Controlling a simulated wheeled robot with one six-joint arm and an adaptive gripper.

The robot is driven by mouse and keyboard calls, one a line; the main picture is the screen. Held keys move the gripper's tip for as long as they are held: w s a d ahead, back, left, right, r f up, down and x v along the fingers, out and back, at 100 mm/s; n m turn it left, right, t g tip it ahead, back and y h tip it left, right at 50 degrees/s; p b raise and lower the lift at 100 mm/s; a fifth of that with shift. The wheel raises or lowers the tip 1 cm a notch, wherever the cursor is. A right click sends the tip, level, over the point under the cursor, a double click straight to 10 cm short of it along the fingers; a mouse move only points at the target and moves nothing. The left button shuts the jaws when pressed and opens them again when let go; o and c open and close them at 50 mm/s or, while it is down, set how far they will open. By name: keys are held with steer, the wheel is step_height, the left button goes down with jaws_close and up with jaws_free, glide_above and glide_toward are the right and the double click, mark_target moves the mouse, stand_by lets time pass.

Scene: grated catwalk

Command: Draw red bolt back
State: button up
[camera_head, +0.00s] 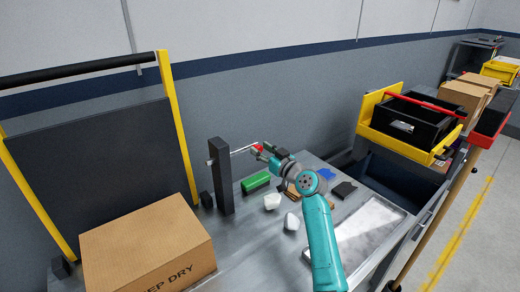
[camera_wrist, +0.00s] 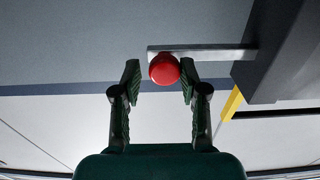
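The red bolt knob (camera_head: 257,149) sits at the end of a thin metal rod (camera_head: 242,150). The rod sticks out to the right from a dark upright post (camera_head: 221,178). My gripper (camera_head: 267,152) is at the knob, above the bench. In the wrist view the round red knob (camera_wrist: 164,70) lies between my open fingertips (camera_wrist: 159,80). A gap shows at the left finger; the right finger is very close to the knob, and I cannot tell whether it touches. The rod (camera_wrist: 205,54) runs behind the knob to the post (camera_wrist: 285,55) at right.
Below on the metal bench (camera_head: 240,240) lie a green block (camera_head: 256,181), white pieces (camera_head: 272,201), a blue piece (camera_head: 325,174) and a shallow tray (camera_head: 368,230). A cardboard box (camera_head: 145,245) stands front left. A black bin (camera_head: 418,118) stands right.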

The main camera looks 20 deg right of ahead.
steer(key=v, duration=1)
steer(key=shift+s, duration=0.25)
steer(key=shift+d, duration=0.1)
